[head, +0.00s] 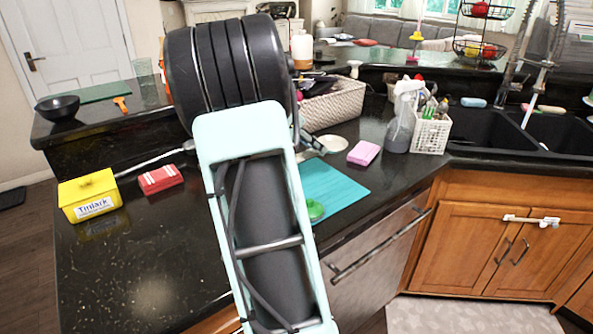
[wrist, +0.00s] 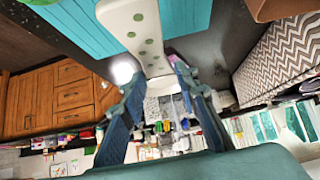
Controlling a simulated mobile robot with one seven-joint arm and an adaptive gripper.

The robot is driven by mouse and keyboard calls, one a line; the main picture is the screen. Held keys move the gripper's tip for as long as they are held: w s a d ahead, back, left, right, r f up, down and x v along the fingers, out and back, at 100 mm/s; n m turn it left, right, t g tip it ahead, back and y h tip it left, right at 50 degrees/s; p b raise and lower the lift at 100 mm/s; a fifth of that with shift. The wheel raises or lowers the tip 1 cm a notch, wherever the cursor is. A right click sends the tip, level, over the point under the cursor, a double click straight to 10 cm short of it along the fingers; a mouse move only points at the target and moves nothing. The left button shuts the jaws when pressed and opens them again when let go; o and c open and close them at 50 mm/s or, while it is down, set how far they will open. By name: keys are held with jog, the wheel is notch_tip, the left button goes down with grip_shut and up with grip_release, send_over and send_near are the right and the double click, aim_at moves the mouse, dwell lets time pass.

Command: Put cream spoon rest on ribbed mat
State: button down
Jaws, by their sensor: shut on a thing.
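The cream spoon rest with green spots (wrist: 135,25) fills the top middle of the wrist view. My gripper (wrist: 160,66) is shut on its narrow end. In the head view the spoon rest (head: 334,143) shows as a pale oval beside my gripper (head: 312,147), mostly clear of the arm. The teal ribbed mat (head: 343,187) lies on the dark counter nearer the front edge, partly hidden by my arm. In the wrist view the mat (wrist: 75,28) shows on both sides of the spoon rest. I cannot tell the height of the spoon rest above the counter.
A green item (head: 315,210) lies on the mat. A pink sponge (head: 363,153) is to its right, a woven basket (head: 335,103) behind. A spray bottle (head: 403,115) and white caddy (head: 431,133) stand near the sink. A yellow box (head: 90,196) and red packet (head: 160,179) lie left.

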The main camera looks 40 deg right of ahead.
jog(key=w+f, duration=0.1)
jog(key=w+a+f, duration=0.1)
jog(key=f, duration=0.1)
jog(key=w+a+f, duration=0.1)
jog(key=f, duration=0.1)
jog(key=shift+w, duration=0.25)
jog(key=f, duration=0.4)
jog(key=shift+w+a, duration=0.25)
jog(key=shift+w, duration=0.05)
jog(key=shift+r, duration=0.1)
jog(key=c, duration=1.5)
grip_release()
jog(key=s+v, duration=0.1)
jog(key=v, duration=1.1)
jog(key=shift+w, duration=0.5)
